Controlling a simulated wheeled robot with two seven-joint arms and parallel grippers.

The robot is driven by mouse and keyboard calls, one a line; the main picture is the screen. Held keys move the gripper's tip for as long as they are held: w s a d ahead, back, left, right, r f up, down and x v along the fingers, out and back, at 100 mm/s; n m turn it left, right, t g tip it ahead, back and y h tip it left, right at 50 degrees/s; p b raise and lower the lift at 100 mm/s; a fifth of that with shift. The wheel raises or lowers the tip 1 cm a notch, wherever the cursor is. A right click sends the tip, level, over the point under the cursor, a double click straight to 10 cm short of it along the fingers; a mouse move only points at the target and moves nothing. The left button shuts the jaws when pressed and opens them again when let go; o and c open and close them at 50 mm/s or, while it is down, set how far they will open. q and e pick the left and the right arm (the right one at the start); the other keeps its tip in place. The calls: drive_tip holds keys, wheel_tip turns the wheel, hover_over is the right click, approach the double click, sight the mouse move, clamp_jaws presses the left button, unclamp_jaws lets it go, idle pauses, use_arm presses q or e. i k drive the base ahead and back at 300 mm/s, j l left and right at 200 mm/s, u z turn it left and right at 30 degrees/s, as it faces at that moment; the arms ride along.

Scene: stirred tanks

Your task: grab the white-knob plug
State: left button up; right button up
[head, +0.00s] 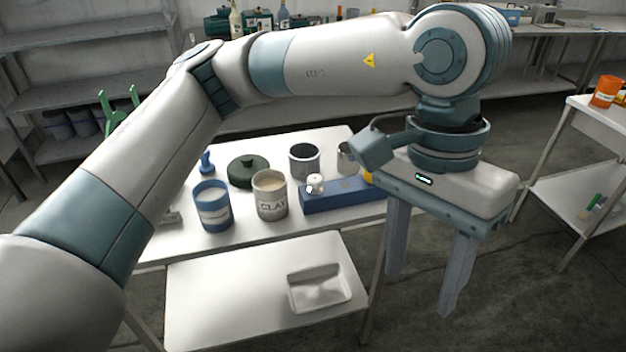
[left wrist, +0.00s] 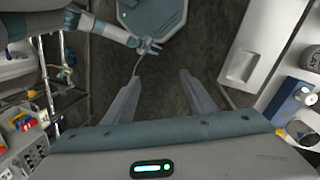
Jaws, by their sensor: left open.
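The white-knob plug (head: 315,183) sits at the left part of a long blue block (head: 335,196) on the white table. In the left wrist view the white knob (left wrist: 303,93) shows at the right edge, on the blue block (left wrist: 286,104). My left gripper (head: 421,290) is open and empty, fingers pointing down, to the right of the block and beyond the table's right edge. Its open fingers (left wrist: 160,80) have only floor between them in the left wrist view. My right gripper (left wrist: 149,46) shows small in that view; its jaws are unclear.
Near the block stand a clay jar (head: 270,195), a blue cup (head: 212,206), a dark green lid (head: 248,171) and a grey cup (head: 304,161). A yellow part (head: 367,177) shows at the block's right end, beside my gripper. A tray (head: 320,288) lies on the lower shelf.

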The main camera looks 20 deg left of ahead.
sight(315, 181)
drive_tip(key=i+j, duration=1.05)
drive_tip(key=j, duration=0.1)
